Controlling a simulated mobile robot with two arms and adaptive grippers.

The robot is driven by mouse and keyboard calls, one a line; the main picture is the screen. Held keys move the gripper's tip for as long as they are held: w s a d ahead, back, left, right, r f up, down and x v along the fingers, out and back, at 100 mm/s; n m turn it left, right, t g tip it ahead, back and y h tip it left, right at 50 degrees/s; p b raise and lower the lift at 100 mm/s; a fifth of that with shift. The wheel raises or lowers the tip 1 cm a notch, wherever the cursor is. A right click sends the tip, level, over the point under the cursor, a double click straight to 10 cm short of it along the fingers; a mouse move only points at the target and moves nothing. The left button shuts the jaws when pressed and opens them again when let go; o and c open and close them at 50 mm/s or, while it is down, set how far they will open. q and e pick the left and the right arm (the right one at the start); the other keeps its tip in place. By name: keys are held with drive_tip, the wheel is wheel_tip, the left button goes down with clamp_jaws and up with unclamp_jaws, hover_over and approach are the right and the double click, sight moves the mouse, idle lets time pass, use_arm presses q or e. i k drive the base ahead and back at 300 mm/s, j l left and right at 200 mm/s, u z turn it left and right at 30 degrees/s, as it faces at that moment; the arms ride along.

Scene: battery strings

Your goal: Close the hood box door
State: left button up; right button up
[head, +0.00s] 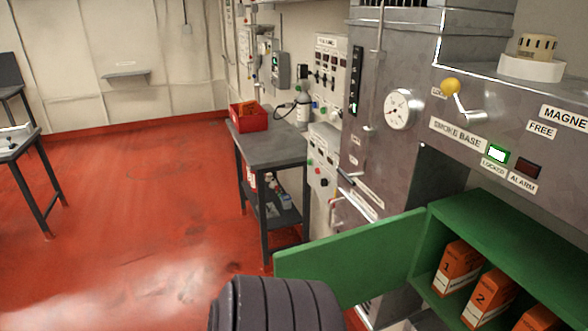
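A green box (498,232) sits at the lower right of the head view, under the grey metal hood. Its front is open, and orange cartons labelled 1 (459,268) and 2 (490,297) stand inside, with another partly cut off. Its flat green door (350,258) is swung wide open, extending left from the box's left edge. A dark, ribbed, rounded part at the bottom middle is in front of the door's lower left; I cannot tell whether it belongs to my arm. No gripper fingers show.
A grey table (270,150) with a red bin (248,116) stands left of the metal cabinet. The hood has a yellow-knobbed lever (451,87), a gauge (399,109) and a lit green lamp (497,153). Open red floor (150,210) lies to the left.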

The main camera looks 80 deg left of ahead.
sight(360, 265)
drive_tip(key=k+j, duration=0.1)
drive_tip(key=j, duration=0.45)
drive_tip(key=k+j, duration=0.1)
drive_tip(key=j, duration=1)
drive_tip(key=k+j, duration=0.15)
drive_tip(key=j, duration=0.4)
drive_tip(key=k+j+z, duration=0.1)
drive_tip(key=j, duration=0.5)
